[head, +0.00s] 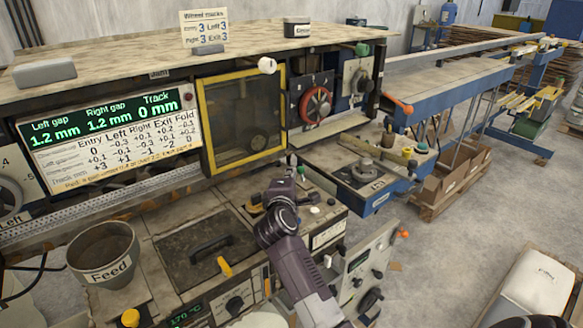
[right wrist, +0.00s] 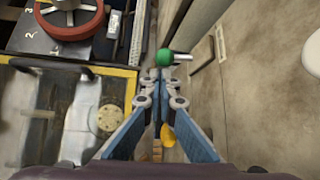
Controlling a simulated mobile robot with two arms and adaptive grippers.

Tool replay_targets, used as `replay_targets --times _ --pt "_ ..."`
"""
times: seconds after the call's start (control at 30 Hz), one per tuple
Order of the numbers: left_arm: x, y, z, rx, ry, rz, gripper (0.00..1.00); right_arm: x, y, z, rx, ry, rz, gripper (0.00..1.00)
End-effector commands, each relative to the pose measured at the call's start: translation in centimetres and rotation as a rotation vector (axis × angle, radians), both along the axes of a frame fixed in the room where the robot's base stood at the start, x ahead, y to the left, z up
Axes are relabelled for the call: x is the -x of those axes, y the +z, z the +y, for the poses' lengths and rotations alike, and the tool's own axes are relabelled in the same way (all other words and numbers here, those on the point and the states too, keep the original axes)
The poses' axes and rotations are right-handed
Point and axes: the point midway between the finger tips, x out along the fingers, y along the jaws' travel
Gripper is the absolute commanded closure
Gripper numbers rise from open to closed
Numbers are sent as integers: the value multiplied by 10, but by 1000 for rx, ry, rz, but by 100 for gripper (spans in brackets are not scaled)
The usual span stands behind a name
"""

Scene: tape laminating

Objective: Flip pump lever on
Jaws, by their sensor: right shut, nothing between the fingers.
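I cannot tell from any readable label which handle is the pump lever. My right gripper (head: 289,172) is shut and empty above the machine's front deck. In the right wrist view its fingertips (right wrist: 160,78) are together, just short of a green ball knob (right wrist: 165,57) on a short metal rod. I cannot tell whether they touch it. In the head view a green knob (head: 300,170) shows right beside the fingertips. Another green-topped knob (head: 362,49) is higher on the panel, and an orange-handled lever (head: 399,104) is to the right. My left gripper is out of view.
A yellow-framed window (head: 204,120) stands behind my gripper, with a red handwheel (head: 316,104) to its right. A black deck handle (head: 211,247), a yellow lever (head: 224,267) and a feed cup (head: 83,262) are at the left. Open floor (head: 455,245) lies to the right.

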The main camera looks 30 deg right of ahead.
Motion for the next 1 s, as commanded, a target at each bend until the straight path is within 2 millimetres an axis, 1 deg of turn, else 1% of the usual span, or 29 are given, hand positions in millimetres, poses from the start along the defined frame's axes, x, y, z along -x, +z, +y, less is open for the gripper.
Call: replay_targets --times 0.1,0.3,1.0 --pt "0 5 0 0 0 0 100 -9 0 -7 2 1 1 100" --pt "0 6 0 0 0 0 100 -15 -3 -12 0 1 0 100" --pt "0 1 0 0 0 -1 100 -12 -3 -12 -1 1 -1 100"
